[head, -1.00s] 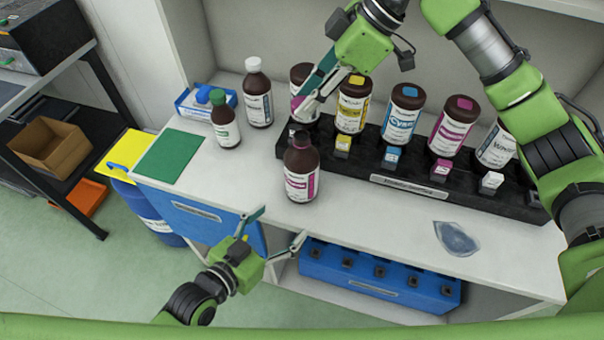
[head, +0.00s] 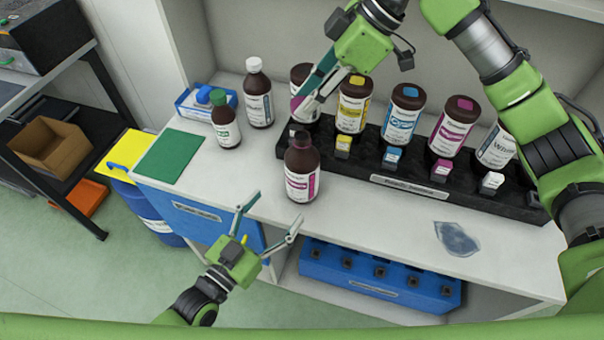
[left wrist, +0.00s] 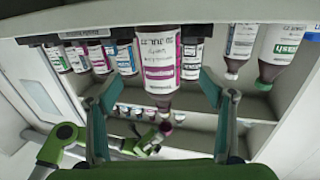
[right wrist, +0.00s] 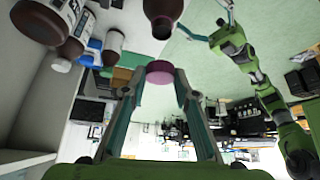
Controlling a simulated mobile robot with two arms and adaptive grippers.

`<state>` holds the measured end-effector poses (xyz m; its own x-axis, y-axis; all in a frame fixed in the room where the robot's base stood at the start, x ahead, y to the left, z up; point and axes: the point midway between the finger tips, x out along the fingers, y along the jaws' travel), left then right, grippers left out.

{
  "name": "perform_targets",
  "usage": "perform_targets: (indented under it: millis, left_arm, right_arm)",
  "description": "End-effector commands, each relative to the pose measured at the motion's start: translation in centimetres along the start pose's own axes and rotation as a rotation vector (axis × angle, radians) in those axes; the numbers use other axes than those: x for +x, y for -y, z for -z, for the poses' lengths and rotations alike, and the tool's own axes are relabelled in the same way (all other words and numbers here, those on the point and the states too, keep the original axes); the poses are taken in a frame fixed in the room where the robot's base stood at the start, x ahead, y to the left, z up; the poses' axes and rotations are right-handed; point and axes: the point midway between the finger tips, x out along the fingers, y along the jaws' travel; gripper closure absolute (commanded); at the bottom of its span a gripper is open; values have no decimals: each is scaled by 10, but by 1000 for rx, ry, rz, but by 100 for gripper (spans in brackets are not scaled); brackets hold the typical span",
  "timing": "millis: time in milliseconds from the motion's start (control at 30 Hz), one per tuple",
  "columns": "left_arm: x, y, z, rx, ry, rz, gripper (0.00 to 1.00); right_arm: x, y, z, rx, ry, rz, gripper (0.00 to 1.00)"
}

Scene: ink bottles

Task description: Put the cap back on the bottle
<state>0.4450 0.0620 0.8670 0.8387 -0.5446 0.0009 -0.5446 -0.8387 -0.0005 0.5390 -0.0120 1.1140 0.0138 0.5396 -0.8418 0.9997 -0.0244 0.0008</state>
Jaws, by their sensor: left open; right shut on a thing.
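A brown bottle with a white and magenta label (head: 301,184) stands upright and uncapped on the white counter. It also shows in the left wrist view (left wrist: 158,65) and, partly cut off, in the right wrist view (right wrist: 163,10). My left gripper (head: 272,211) is open in front of the bottle, its spread fingers pointing toward it but apart from it. My right gripper (right wrist: 159,82) is shut on a magenta cap (right wrist: 160,67), held behind and above the bottle, near the rack's left end. In the head view the fingers largely hide the cap.
A black rack (head: 458,199) holds several brown ink bottles with coloured squares behind. A green-capped bottle (head: 225,122) and white-capped bottle (head: 258,98) stand left near a green mat (head: 173,157). A clear flat patch (head: 456,238) lies right. The counter's front edge is near my left gripper.

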Motion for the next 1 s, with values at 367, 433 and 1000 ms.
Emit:
perform_targets:
  millis: [367, 433, 1000]
  left_arm:
    - [71, 0, 1, -1, -2, 0, 26]
    - [82, -1, 2, -1, -2, -1, 26]
    - [109, -1, 0, -1, 1, -1, 26]
  right_arm:
    - [0, 0, 0, 0, 0, 0, 81]
    - [0, 0, 0, 0, 0, 0, 81]
    - [0, 0, 0, 0, 0, 0, 81]
